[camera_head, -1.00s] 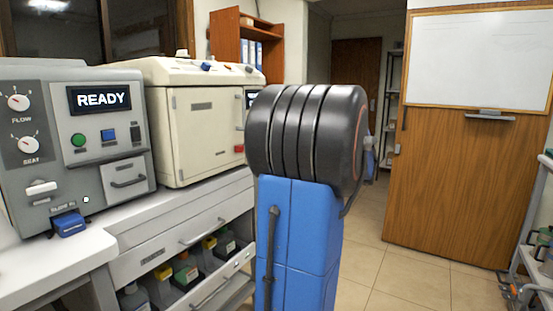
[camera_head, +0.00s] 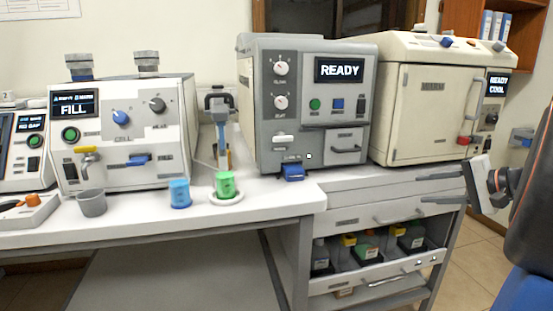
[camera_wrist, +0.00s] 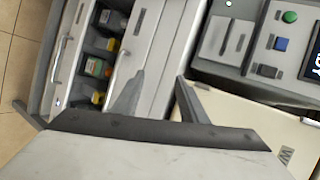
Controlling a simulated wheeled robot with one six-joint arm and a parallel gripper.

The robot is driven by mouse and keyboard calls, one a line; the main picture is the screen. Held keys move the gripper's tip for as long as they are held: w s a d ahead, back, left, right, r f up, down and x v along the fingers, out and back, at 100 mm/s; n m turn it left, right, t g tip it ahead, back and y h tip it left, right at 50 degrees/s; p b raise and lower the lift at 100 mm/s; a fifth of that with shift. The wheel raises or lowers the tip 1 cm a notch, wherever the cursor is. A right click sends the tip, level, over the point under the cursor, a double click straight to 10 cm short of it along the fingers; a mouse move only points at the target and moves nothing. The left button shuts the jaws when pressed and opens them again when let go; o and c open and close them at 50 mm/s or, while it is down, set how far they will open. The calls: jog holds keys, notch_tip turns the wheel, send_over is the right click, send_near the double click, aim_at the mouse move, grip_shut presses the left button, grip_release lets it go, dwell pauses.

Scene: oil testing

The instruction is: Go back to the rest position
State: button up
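My gripper (camera_head: 423,189) is at the right of the head view, in front of the cream cabinet machine and above the drawer unit. Its two fingers point left and stand apart, with nothing between them. In the wrist view the gripper (camera_wrist: 160,76) also shows two separated fingers with an empty gap. The drawer unit (camera_wrist: 150,50) and part of the grey machine (camera_wrist: 240,40) lie beyond the fingers. My dark arm fills the right edge of the head view.
The white bench (camera_head: 130,222) holds a blue cup (camera_head: 180,194), a green cup (camera_head: 226,185) and a grey cup (camera_head: 92,203). Behind stand a FILL machine (camera_head: 125,135), a grey READY machine (camera_head: 310,105) and a cream cabinet machine (camera_head: 425,115). The drawer unit (camera_head: 375,215) has bottles in an open shelf.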

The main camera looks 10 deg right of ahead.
jog(key=s+a+f+n+g+h, duration=0.1)
jog(key=s+a+f+n+g, duration=0.4)
jog(key=a, duration=0.6)
jog(key=s+a+f+n+g+h, duration=0.1)
jog(key=s+a+f+n+g, duration=0.1)
jog(key=s+a+f, duration=0.6)
jog(key=s+a+f+n+h, duration=0.2)
jog(key=s+a+n+h, duration=0.1)
jog(key=s+n+h, duration=0.1)
jog(key=shift+s+a+f+n, duration=0.15)
jog(key=shift+s+f+n, duration=0.15)
jog(key=shift+s+n, duration=0.45)
